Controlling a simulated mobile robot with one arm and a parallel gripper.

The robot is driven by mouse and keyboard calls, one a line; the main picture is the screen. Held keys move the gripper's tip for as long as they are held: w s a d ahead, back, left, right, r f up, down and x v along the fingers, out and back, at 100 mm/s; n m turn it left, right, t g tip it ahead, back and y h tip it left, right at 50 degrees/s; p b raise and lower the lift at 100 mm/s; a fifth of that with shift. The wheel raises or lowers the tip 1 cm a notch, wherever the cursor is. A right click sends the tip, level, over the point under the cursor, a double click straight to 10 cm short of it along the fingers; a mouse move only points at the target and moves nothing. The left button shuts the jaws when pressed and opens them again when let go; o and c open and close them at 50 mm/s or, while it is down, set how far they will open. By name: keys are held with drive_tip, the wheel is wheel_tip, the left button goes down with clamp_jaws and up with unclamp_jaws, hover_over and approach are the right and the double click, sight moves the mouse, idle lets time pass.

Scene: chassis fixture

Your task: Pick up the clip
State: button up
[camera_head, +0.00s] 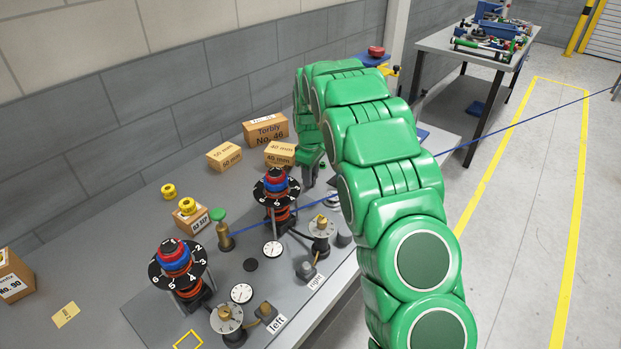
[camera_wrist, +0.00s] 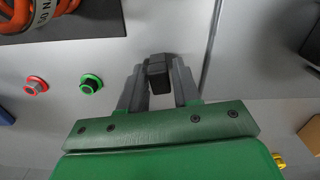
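My gripper (camera_wrist: 158,75) points down at the bench in the wrist view. A small dark block (camera_wrist: 159,72), which looks like the clip, sits between its two grey fingertips, with no clear gap on either side. I cannot tell whether the block touches the surface below. In the head view my gripper (camera_head: 311,170) is low at the back of the bench, beside the 40 mm box. The clip cannot be made out there.
A "40 mm" box (camera_head: 281,153) and a "Terbly No. 46" box (camera_head: 265,130) stand close by. A numbered dial tower (camera_head: 277,190) stands in front. A blue cable (camera_head: 512,122) runs behind my arm.

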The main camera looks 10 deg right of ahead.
clamp_jaws()
drive_tip(key=shift+r, duration=0.1)
drive_tip(key=shift+r, duration=1.6)
drive_tip(key=s+d+r, duration=0.1)
drive_tip(key=s+r, duration=0.8)
drive_tip(key=s, duration=0.5)
drive_tip(key=shift+d+r, duration=0.15)
drive_tip(key=shift+r, duration=0.2)
